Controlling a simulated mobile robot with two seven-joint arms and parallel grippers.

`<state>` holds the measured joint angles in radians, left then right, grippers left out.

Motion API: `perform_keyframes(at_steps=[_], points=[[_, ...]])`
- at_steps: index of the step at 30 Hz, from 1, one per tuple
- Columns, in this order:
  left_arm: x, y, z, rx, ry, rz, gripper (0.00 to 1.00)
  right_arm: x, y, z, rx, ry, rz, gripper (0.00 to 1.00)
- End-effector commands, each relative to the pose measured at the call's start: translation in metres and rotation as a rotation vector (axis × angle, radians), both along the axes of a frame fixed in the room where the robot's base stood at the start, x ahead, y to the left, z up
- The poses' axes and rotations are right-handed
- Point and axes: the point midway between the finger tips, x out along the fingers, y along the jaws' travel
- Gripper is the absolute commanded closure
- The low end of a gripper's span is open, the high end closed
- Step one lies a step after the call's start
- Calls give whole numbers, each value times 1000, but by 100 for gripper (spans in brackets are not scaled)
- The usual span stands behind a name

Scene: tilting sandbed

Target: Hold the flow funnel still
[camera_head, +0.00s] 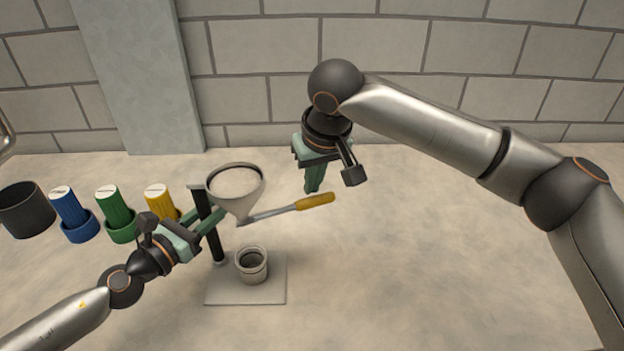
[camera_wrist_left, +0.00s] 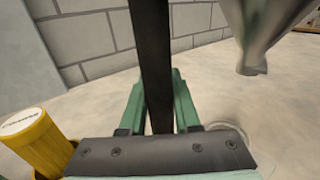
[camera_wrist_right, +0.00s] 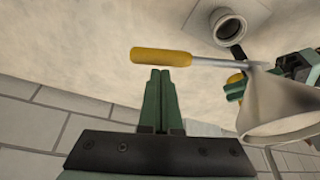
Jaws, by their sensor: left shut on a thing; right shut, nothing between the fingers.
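The grey flow funnel (camera_head: 236,183) sits at the top of a black post (camera_head: 211,240) on a flat base plate (camera_head: 230,294). A metal rod with a yellow handle (camera_head: 315,202) reaches right from its spout. A small grey cup (camera_head: 252,265) stands on the plate below. My left gripper (camera_head: 212,218) is shut on the post below the funnel rim; the post (camera_wrist_left: 152,50) runs between its fingers in the left wrist view. My right gripper (camera_head: 312,187) is shut and empty, just above the yellow handle in the head view. The funnel (camera_wrist_right: 275,110) also shows in the right wrist view.
Blue (camera_head: 68,206), green (camera_head: 113,207) and yellow (camera_head: 157,200) cylinders stand at the left beside a black pot (camera_head: 27,208). The yellow one is partly hidden by my left gripper. A block wall (camera_head: 450,50) closes the back. The table's right side is clear.

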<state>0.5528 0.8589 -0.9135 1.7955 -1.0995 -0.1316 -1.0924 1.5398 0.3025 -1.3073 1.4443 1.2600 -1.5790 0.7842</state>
Motion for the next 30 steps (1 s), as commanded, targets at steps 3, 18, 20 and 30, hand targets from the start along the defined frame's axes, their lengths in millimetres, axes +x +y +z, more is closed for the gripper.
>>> perform_keyframes(at_steps=[3,18,20,30], points=[[0,0,0,0,0,0,100,-3,-1,0,2,1,0,100],[0,0,0,0,0,2,100,-13,-4,-1,1,2,3,100],[0,1,0,0,0,2,100,-16,-4,-1,0,4,3,100],[1,1,0,0,-1,4,100,-45,-8,-2,-2,6,6,100]])
